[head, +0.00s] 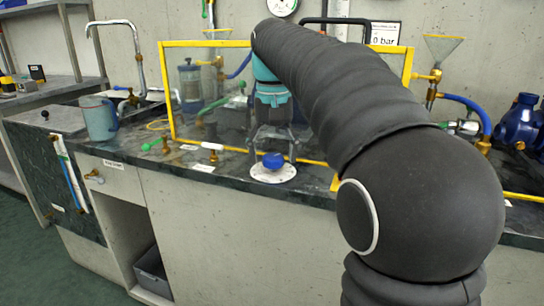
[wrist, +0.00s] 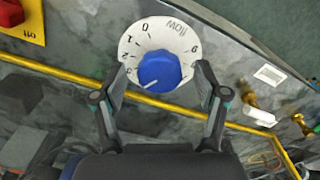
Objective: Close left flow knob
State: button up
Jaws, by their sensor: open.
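A white line on the knob points to the lower left in the wrist view, away from the 0. My gripper (wrist: 162,70) is open, with one finger on each side of the knob. I cannot tell whether the fingers touch it. In the head view the knob (head: 273,160) and its dial (head: 272,174) are on the front of the bench, with my gripper (head: 273,142) just above. No second flow knob is visible.
A yellow-framed clear screen (head: 205,44) stands behind the knob. Valves with a white lever (head: 212,147) and a green lever (head: 152,144) are to the left. A blue-grey jug (head: 98,118) stands farther left. A red button (wrist: 11,13) shows in the wrist view.

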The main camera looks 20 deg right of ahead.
jog(key=c, duration=1.2)
jog(key=shift+o, duration=0.2)
